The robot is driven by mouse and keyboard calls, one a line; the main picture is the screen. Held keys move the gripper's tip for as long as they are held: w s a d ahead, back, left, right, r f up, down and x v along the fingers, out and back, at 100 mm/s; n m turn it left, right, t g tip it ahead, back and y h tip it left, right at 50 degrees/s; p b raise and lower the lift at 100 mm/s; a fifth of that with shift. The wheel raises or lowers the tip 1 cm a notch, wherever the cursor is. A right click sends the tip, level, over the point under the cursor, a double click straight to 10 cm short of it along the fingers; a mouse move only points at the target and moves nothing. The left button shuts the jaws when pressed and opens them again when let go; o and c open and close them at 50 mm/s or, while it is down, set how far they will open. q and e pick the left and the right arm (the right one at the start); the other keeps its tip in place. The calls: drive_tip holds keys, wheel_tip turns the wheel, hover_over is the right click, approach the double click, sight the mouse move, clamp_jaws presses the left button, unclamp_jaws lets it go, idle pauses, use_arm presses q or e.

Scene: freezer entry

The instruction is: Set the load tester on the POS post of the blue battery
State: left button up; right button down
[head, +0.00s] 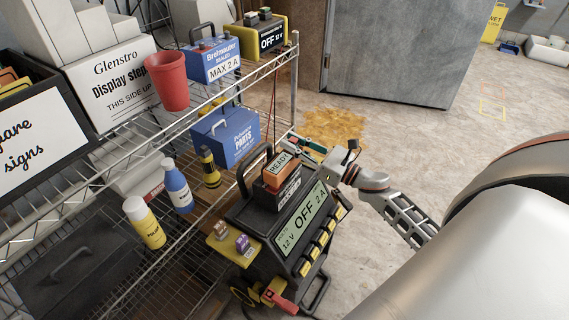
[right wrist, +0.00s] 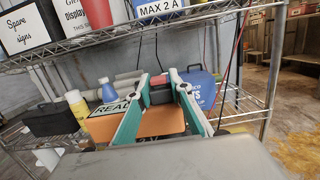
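An orange block marked READY with a dark lower part (head: 282,168), apparently the load tester, rests on top of the black wheeled charger (head: 262,222); the block also shows in the right wrist view (right wrist: 105,122). The blue battery (head: 212,66), labelled MAX 2 A, stands on the upper shelf; its POS marking is not readable. My right gripper (head: 298,140) is beside and behind the block in the head view. In the right wrist view its teal fingers (right wrist: 160,80) are apart, with a small red and black thing (right wrist: 160,92) seen between them. My left gripper is not in view.
The wire shelf (head: 230,88) also bears a red cup (head: 172,80) and a yellow and black unit (head: 265,36). Bottles and a blue parts box (head: 232,140) stand lower down. Open floor lies to the right.

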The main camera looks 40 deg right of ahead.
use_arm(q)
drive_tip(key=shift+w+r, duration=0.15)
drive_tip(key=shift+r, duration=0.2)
use_arm(e)
drive_tip(key=shift+r, duration=0.25)
drive_tip(key=shift+r, duration=0.2)
wheel_tip(320, 180, up, 10)
drive_tip(key=p, duration=0.3)
drive_tip(key=shift+r, duration=0.1)
use_arm(q)
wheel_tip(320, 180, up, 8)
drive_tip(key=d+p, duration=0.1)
drive_tip(key=p, duration=0.4)
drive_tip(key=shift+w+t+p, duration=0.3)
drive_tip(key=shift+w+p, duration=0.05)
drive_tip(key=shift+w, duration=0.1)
use_arm(e)
wheel_tip(320, 180, up, 13)
